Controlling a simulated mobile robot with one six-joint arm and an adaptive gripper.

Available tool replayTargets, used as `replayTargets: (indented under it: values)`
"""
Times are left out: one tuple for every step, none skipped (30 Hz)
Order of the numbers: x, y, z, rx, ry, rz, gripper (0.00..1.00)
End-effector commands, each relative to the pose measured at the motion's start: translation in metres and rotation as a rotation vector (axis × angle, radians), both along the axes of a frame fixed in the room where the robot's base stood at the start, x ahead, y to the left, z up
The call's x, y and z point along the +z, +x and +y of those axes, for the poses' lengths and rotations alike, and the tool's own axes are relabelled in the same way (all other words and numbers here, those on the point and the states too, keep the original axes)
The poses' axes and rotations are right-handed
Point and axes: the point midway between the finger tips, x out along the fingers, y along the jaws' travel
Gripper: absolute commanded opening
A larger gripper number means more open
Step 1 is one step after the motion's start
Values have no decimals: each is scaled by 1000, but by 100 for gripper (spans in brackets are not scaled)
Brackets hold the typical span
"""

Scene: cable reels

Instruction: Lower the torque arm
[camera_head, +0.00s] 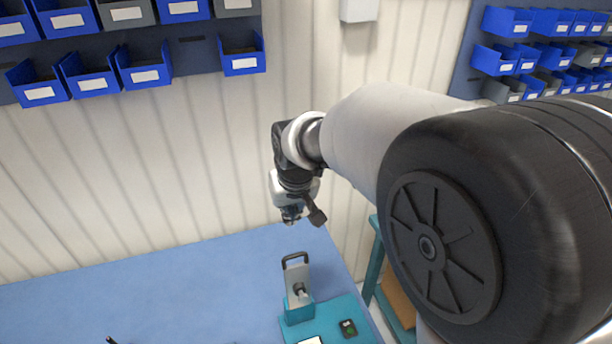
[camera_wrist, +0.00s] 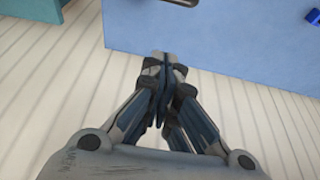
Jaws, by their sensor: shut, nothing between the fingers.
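The torque arm (camera_head: 298,280) appears to be the upright grey plate with a black loop handle at its top. It stands in a teal block (camera_head: 299,309) on the bench in the head view. My gripper (camera_head: 291,219) is above and slightly left of the handle, apart from it, pointing down. In the wrist view my gripper (camera_wrist: 165,57) has its fingers together with nothing between them. A dark curved piece (camera_wrist: 184,2) is cut off by that view's top edge; it may be the handle, but I cannot tell.
The blue bench top (camera_head: 180,300) is mostly clear to the left. A teal plate (camera_head: 335,320) with a small dark device (camera_head: 348,328) lies beside the block. A ribbed wall (camera_head: 130,190) stands behind. Blue bins (camera_head: 144,67) hang above. My arm hides much of the right side.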

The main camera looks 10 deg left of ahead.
Motion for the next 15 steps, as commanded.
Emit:
replayTargets:
  values:
    - [-9, 2, 0, -1, -1, 4, 0]
    - [-14, 3, 1, -1, -3, 4, 0]
    - [-21, 5, 2, -1, -3, 4, 0]
    - [-27, 7, 3, -1, -3, 5, 0]
    - [-33, 9, 4, -1, -4, 6, 0]
    - [-42, 12, 5, -1, -3, 5, 0]
    - [-48, 14, 6, -1, -4, 6, 0]
    - [-54, 16, 7, -1, -3, 5, 0]
    - [-62, 19, 8, -1, -4, 6, 0]
    - [-68, 21, 9, -1, -3, 5, 0]
    - [-74, 23, 10, -1, -3, 5, 0]
    - [-82, 25, 11, -1, -3, 5, 0]
    - [-87, 27, 12, -1, -3, 4, 0]
    - [-88, 26, 11, -1, -2, 2, 0]
    - [-84, 18, 8, -1, -1, 1, 0]
